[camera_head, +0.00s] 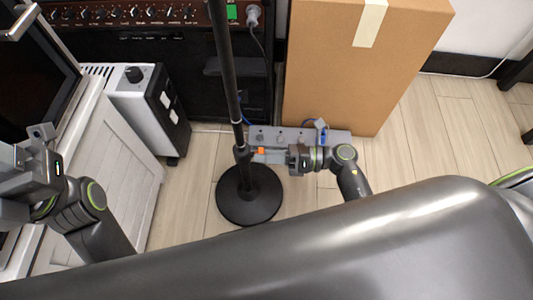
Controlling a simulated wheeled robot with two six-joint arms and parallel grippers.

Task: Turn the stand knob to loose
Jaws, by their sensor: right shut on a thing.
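The black stand (230,75) rises from a round base (249,205) on the floor, its pole leaning slightly to the left in the picture. A collar (241,152) sits low on the pole. My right gripper (257,152) is at this collar, coming from the right, and is shut on the stand knob. The knob is mostly hidden by the gripper; a small orange patch shows there. I cannot tell which way the knob is turned. My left gripper (22,172) is at the left edge, away from the stand; its fingertips are not clear.
A cardboard box (330,85) stands close behind my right gripper. An amplifier (140,25) is at the back, with a plugged cable (255,20). A grey-white box with a black knob (140,95) and a white cabinet (105,170) are at left.

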